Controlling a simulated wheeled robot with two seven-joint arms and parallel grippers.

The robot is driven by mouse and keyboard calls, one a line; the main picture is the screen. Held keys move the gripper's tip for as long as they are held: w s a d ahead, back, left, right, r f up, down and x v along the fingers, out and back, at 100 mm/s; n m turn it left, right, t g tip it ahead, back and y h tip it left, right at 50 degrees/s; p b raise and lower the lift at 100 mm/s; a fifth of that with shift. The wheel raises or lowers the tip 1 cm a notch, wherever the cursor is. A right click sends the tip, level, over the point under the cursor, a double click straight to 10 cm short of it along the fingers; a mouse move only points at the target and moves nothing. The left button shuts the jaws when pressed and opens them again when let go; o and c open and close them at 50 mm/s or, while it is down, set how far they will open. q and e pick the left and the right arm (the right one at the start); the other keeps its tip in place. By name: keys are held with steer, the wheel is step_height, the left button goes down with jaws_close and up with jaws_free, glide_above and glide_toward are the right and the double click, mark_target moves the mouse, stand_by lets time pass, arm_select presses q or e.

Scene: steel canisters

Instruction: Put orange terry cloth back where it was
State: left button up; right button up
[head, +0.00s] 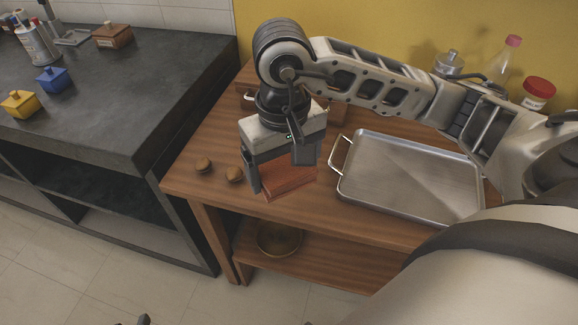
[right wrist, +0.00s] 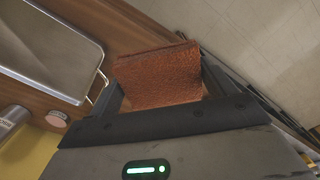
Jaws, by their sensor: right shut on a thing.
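The orange terry cloth (head: 288,181) is a folded, rust-orange, rough-textured block. My right gripper (head: 284,176) is shut on it, with one finger on each side. The right wrist view also shows the cloth (right wrist: 158,76) between the two fingers (right wrist: 160,90). The cloth is over the front left part of the wooden table (head: 330,225); whether it touches the top I cannot tell. A small dark tip at the bottom edge of the head view may be my left gripper (head: 144,319); its jaws do not show.
A steel tray (head: 410,178) lies right of the cloth. Two small brown knobs (head: 204,165) sit to its left. A wooden box, steel canister (head: 449,63), bottle and red-lidded jar (head: 538,92) stand behind. A bowl (head: 279,239) is on the lower shelf. A dark counter (head: 150,100) stands left.

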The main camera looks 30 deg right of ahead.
steer(key=w+d+f, duration=0.4)
steer(key=w+f, duration=0.1)
steer(key=w+d+f, duration=0.2)
steer(key=f, duration=0.1)
steer(key=shift+w, duration=0.2)
step_height(320, 180, down, 3)
steer(key=shift+w+d, duration=0.1)
steer(key=shift+f, duration=0.25)
steer(key=o, duration=0.9)
steer(key=shift+o, duration=0.2)
steer(key=shift+r, duration=0.25)
step_height(320, 180, up, 12)
